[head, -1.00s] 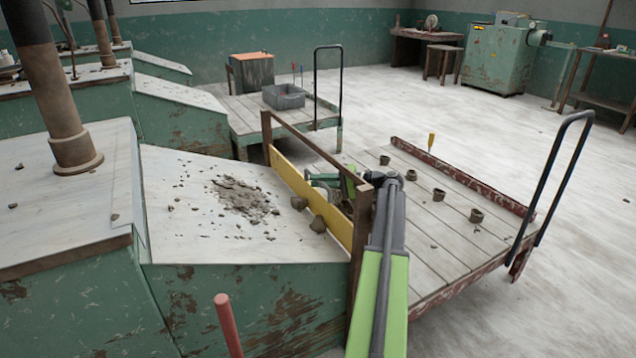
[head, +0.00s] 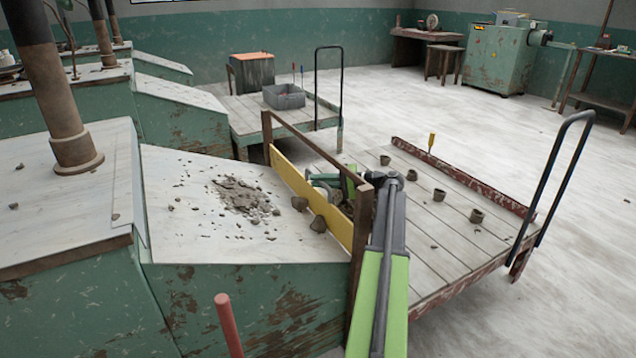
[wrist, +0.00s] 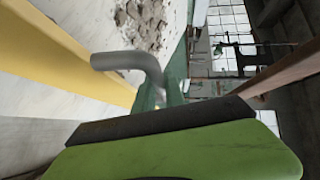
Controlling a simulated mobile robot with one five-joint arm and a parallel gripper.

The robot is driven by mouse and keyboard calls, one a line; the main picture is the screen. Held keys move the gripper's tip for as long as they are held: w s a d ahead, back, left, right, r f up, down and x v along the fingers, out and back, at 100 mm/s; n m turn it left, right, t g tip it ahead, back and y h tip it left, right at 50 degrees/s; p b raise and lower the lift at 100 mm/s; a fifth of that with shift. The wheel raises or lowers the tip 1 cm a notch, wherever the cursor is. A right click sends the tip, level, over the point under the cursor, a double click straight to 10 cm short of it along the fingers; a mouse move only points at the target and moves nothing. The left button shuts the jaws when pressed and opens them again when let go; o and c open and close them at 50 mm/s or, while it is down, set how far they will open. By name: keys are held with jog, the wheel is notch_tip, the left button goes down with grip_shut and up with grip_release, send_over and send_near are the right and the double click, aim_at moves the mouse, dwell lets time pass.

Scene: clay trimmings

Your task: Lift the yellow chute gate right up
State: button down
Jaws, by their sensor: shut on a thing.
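The yellow chute gate (head: 290,178) is a long board in a brown frame at the lower edge of the pale sloping chute. It fills the left of the wrist view (wrist: 75,50). A grey bent handle (wrist: 128,62) stands out from it and runs down to my gripper. My gripper (head: 345,187) is on the far side of the gate, partly hidden by the frame and my arm. It is shut on the handle; the grip itself is mostly hidden behind the dark pad. The gate sits low in the frame, with an open gap above it.
Grey clay crumbs (head: 243,195) and a few lumps (head: 318,224) lie on the chute above the gate. The brown frame (head: 361,235) stands close around my arm. A plank cart (head: 430,240) with small clay pots is on the right. A red post (head: 228,325) stands in front.

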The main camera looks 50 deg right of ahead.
notch_tip(320, 180, up, 5)
jog(key=p, duration=0.4)
jog(key=shift+f+p, duration=0.2)
jog(key=shift+p, duration=0.1)
jog(key=shift+f, duration=0.2)
jog(key=c, duration=1.4)
grip_release()
jog(key=p+v, duration=0.1)
jog(key=v, duration=1.6)
jog(key=shift+s+p, duration=0.25)
jog(key=shift+p, duration=0.15)
jog(key=shift+d+f, duration=0.1)
jog(key=shift+f, duration=0.05)
